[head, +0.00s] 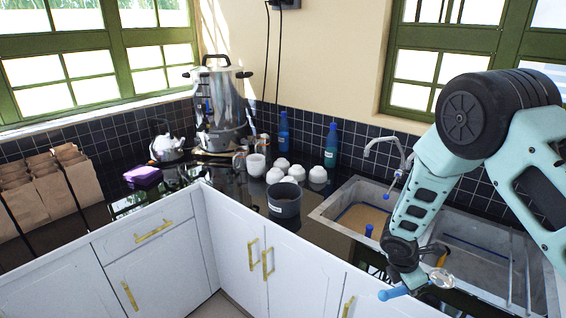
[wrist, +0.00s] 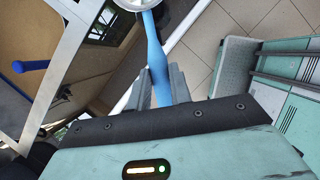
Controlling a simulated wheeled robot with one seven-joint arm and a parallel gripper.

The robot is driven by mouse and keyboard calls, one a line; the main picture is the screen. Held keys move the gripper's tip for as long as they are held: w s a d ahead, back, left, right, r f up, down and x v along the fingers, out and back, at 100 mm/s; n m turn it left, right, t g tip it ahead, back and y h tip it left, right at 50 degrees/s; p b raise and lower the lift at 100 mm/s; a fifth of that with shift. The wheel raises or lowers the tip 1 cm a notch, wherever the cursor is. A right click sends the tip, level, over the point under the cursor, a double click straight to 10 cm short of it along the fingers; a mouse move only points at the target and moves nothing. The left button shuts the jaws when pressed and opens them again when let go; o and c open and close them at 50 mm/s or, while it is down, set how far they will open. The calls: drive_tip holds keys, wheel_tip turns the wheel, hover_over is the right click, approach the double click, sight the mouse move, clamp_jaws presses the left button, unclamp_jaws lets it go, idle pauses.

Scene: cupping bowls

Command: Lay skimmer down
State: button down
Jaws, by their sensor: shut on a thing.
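The skimmer has a blue handle (head: 393,293) and a round silvery head (head: 441,278). My gripper (head: 413,283) is shut on the handle and holds the skimmer out at the counter's front side, to the right of the cupboard doors. In the wrist view the blue handle (wrist: 153,45) runs up between my two fingers (wrist: 159,88), and part of the pale round head (wrist: 130,3) shows at the top edge. The handle's lower end is hidden behind my gripper there.
A double sink (head: 335,214) lies behind my gripper; a blue-handled thing (head: 369,231) stands in its left basin. A dark pot (head: 285,199), several white bowls (head: 282,164) and two blue bottles (head: 331,146) stand left of the sink. Tiled floor (wrist: 220,45) shows in the wrist view.

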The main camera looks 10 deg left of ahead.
sight(406, 293)
drive_tip(key=shift+f, duration=0.1)
idle(0.3)
drive_tip(key=shift+f+b, duration=0.75)
drive_tip(key=shift+f, duration=0.15)
drive_tip(key=shift+f+b, duration=0.35)
drive_tip(key=shift+f, duration=0.4)
drive_tip(key=shift+b, duration=0.3)
idle(0.4)
drive_tip(key=c, duration=1.8)
unclamp_jaws()
drive_tip(key=shift+o, duration=0.8)
drive_tip(key=o, duration=0.9)
